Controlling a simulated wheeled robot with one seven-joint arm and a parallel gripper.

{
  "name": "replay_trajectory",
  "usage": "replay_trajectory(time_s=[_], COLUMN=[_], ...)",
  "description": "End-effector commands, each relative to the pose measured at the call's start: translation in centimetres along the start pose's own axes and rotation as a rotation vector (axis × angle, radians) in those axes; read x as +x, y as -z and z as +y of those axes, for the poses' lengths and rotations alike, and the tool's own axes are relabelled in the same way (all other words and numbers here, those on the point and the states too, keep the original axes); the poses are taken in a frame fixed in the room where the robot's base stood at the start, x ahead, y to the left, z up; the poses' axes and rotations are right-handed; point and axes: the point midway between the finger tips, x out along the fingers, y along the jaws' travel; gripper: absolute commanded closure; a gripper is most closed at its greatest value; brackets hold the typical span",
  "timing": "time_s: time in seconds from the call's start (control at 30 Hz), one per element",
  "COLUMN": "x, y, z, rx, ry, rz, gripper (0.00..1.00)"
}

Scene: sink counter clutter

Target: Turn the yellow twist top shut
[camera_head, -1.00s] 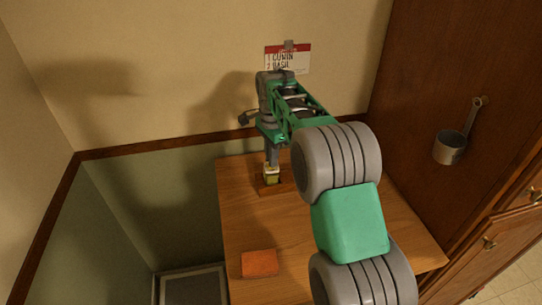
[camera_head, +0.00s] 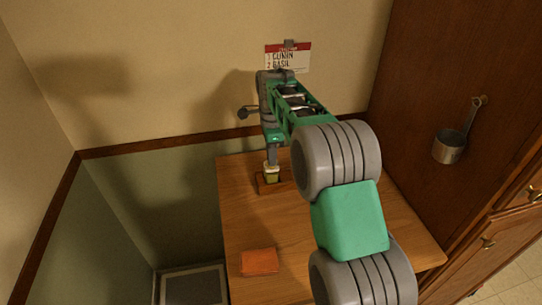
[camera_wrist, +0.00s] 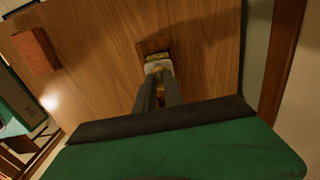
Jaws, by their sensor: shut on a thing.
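A small jar (camera_head: 272,179) with a yellowish top stands upright in a low wooden holder (camera_head: 261,187) near the back of the wooden counter. In the wrist view the yellow twist top (camera_wrist: 157,58) shows just beyond my fingertips. My gripper (camera_head: 272,163) points down from above, its fingers shut on the yellow twist top. It also shows in the wrist view (camera_wrist: 160,80), where the fingers hide part of the top. The jar's lower body is mostly hidden by the holder.
An orange-brown block (camera_head: 260,262) lies at the counter's front left. The counter (camera_head: 235,215) is clear between block and holder.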

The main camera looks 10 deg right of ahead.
Motion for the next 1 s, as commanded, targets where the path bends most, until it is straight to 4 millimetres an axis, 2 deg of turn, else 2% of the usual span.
replay_trajectory(time_s=[0.07,0.1,0.37,0.67,0.77,1.0], x=[0.0,0.0,0.0,-0.5,-1.9,-6.7], y=[0.0,0.0,0.0,0.0,0.0,0.0], z=[0.0,0.0,0.0,-0.1,-0.1,-0.1], rx=[0.000,0.000,-0.001,-0.001,-0.001,-0.001], ry=[0.001,0.001,0.000,0.002,0.004,0.002], rz=[0.000,0.000,0.000,0.000,0.000,0.000], gripper=[1.00,0.86,0.65,0.65,0.65,0.65])
